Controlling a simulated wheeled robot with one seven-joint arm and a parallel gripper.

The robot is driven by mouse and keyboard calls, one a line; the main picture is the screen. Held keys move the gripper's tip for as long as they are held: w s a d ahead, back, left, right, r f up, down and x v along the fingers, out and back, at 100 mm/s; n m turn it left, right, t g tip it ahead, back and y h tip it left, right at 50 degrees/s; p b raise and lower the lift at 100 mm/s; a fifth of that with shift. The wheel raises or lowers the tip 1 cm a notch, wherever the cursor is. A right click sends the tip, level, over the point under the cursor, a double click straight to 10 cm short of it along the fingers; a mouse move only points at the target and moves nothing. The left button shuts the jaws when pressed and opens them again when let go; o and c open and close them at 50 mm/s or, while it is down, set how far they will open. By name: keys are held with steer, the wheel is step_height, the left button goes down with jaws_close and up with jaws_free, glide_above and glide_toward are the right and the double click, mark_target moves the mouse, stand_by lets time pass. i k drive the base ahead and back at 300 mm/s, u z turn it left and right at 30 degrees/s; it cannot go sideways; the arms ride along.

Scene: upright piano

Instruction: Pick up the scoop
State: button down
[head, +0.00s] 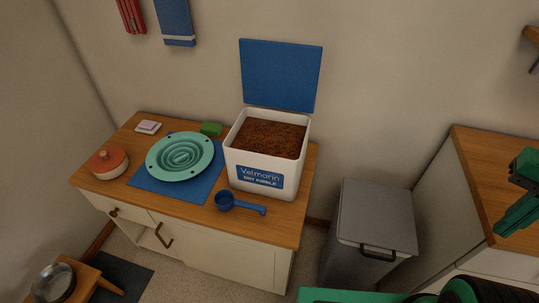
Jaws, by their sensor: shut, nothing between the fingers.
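The blue scoop (240,205) lies on the wooden top of the low cabinet, at its front edge. Its round cup is at the left and its handle points right. It sits just in front of the white kibble bin (230,166), which has an open blue lid (280,75) and brown kibble inside. My green and black gripper (500,230) is at the right edge of the head view, partly cut off. It is shut and empty, far to the right of the scoop.
A teal slow-feeder bowl (181,157) rests on a blue mat (148,184), left of the scoop. A red-lidded pot (110,162), a green sponge (211,129) and a grey trash bin (372,225) stand nearby. A wooden-topped counter (480,150) is at right.

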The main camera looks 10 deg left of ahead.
mark_target(225, 200)
steer(key=u, duration=1.3)
